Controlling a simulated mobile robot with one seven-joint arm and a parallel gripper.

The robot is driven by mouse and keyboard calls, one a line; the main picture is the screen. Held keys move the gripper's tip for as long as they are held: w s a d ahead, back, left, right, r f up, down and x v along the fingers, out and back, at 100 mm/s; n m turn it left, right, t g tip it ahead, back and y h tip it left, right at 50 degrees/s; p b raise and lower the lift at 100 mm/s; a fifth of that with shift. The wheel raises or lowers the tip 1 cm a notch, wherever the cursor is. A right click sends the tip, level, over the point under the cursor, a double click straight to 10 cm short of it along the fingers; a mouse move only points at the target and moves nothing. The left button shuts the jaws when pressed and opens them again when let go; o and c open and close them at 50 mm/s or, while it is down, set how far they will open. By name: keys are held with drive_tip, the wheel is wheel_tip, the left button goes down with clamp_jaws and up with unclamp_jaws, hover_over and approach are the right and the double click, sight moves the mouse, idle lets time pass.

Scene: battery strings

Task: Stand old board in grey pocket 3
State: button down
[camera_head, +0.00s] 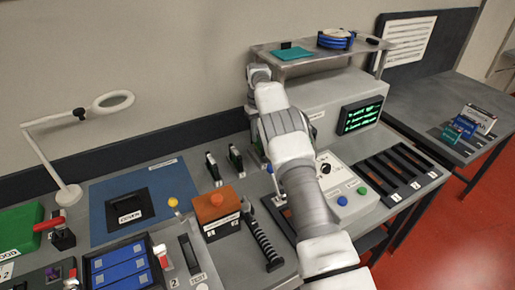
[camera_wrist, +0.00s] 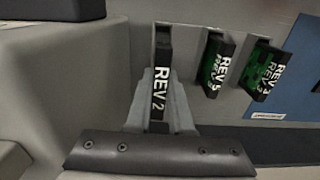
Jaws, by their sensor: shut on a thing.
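My gripper (camera_wrist: 160,128) is shut on a dark board marked REV 2 (camera_wrist: 160,85), between its grey fingers in the wrist view. I cannot tell whether this board still touches its holder. Two green boards with dark edges, marked REV 5 (camera_wrist: 218,65) and apparently REV 3 (camera_wrist: 268,75), stand beside it. They also show in the head view, left of my arm (camera_head: 212,166) (camera_head: 235,157). In that view my arm hides the gripper and the held board.
A grey machine with a green-lit screen (camera_head: 362,115) and a shelf (camera_head: 310,52) stand behind my arm. A button box (camera_head: 345,190) sits between my arm and the slotted rack. A blue mat (camera_head: 110,200), orange box (camera_head: 217,205) and magnifier lamp (camera_head: 68,192) are left.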

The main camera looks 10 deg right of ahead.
sight(258, 149)
drive_tip(key=shift+f+p, duration=0.3)
drive_tip(key=shift+f, duration=2.3)
drive_tip(key=shift+f, duration=0.2)
drive_tip(key=c, duration=0.8)
unclamp_jaws()
